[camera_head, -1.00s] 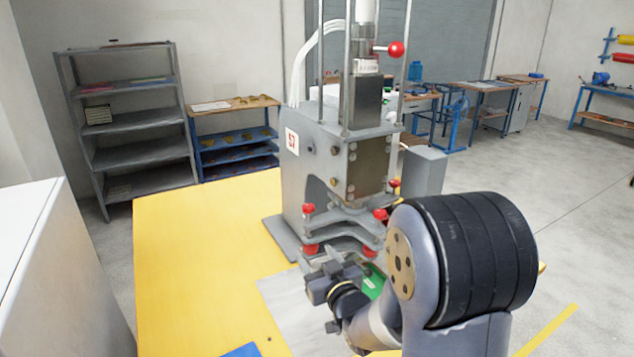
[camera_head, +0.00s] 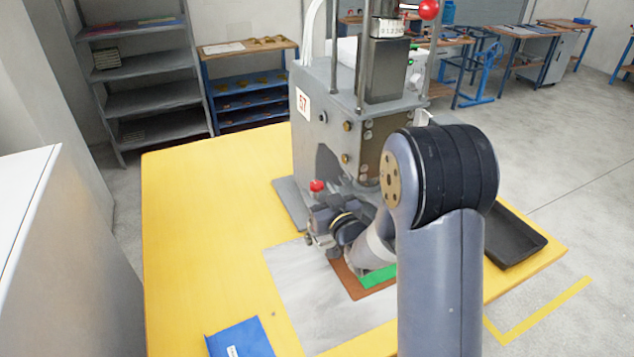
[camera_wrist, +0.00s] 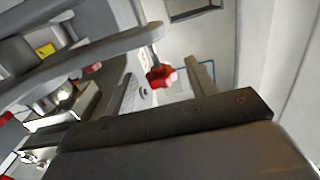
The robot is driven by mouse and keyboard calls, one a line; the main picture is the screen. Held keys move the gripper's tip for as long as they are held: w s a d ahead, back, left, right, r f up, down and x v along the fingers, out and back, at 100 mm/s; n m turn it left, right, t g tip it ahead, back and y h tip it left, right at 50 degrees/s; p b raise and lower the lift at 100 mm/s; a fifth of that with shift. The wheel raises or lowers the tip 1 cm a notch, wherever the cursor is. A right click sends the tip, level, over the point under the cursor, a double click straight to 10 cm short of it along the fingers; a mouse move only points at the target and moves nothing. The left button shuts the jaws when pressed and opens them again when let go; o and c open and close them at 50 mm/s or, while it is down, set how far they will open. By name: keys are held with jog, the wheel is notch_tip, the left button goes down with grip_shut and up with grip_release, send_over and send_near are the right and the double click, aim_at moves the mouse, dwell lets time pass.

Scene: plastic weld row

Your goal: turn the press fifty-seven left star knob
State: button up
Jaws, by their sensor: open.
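The press (camera_head: 385,75) carries a 57 label and stands on the yellow table. One red star knob (camera_head: 316,186) shows at its left front, just above my gripper (camera_head: 323,203). The wrist view shows a red star knob (camera_wrist: 160,77) on a short stem under a grey arm of the press. My gripper (camera_wrist: 168,85) is open there, with a finger on each side of the knob in the picture. The knob looks free of the fingers; the depth between them is hard to tell. My arm hides the press's other lower knobs in the head view.
A grey mat (camera_head: 300,290) with a brown and green piece (camera_head: 378,277) lies before the press. A blue folder (camera_head: 240,340) is at the front edge, a black tray (camera_head: 515,240) at the right. A red ball handle (camera_head: 429,9) is high on the press. The table's left side is clear.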

jog(key=shift+x, duration=1.2)
jog(key=shift+c, duration=0.2)
jog(key=c, duration=0.9)
jog(key=shift+f, duration=0.1)
